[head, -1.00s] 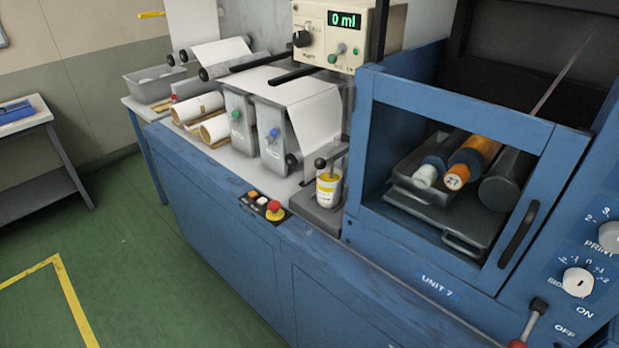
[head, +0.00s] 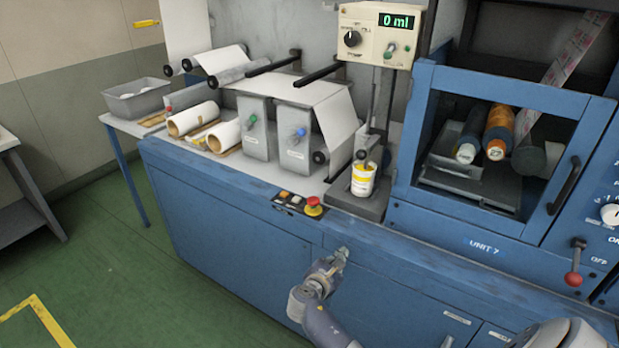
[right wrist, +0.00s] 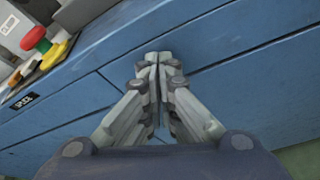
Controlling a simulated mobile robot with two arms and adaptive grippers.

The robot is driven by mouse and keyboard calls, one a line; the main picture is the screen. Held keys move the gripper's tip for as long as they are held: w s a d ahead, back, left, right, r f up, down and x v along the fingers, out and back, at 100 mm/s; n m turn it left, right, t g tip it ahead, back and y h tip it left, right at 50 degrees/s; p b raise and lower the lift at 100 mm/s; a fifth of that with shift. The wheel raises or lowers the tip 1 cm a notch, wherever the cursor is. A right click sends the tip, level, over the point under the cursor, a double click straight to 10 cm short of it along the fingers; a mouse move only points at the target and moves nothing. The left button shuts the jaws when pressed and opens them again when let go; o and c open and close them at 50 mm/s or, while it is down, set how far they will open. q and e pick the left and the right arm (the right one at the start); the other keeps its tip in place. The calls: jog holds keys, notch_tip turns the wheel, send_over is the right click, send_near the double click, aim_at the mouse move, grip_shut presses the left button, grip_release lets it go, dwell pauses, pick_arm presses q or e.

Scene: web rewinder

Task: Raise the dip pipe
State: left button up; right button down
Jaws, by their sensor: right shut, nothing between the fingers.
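A white can with a yellow band (head: 363,181) stands on a grey stand at the counter's front edge. A dark round knob (head: 361,155) sits just above the can, beside a vertical post (head: 381,100) under the dosing unit. The dip pipe itself is too small to make out clearly. My right gripper (head: 342,254) is in front of the blue cabinet, below the can. It also shows in the right wrist view (right wrist: 157,60), fingers together and empty. My left gripper is not seen.
A red stop button (head: 314,205) is on the counter edge, left of the can. A blue windowed guard (head: 507,85) and a red-knobbed lever (head: 574,278) are to the right. Paper rolls (head: 192,119) lie on the left. Green floor is open at left.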

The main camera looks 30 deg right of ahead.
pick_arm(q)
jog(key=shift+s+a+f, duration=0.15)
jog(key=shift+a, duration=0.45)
pick_arm(e)
jog(key=w+d+r+n+h, duration=0.1)
jog(key=w+r+h, duration=0.1)
jog(key=r, duration=0.5)
jog(key=w+d+r+n+h, duration=0.1)
jog(key=w+r+n+h, duration=0.1)
jog(key=r, duration=0.6)
jog(key=shift+w+r+n+h, duration=0.15)
jog(key=shift+w+n+h, duration=0.2)
jog(key=shift+w, duration=0.35)
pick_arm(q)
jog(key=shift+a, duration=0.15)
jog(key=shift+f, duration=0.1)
pick_arm(e)
jog(key=shift+r, duration=0.1)
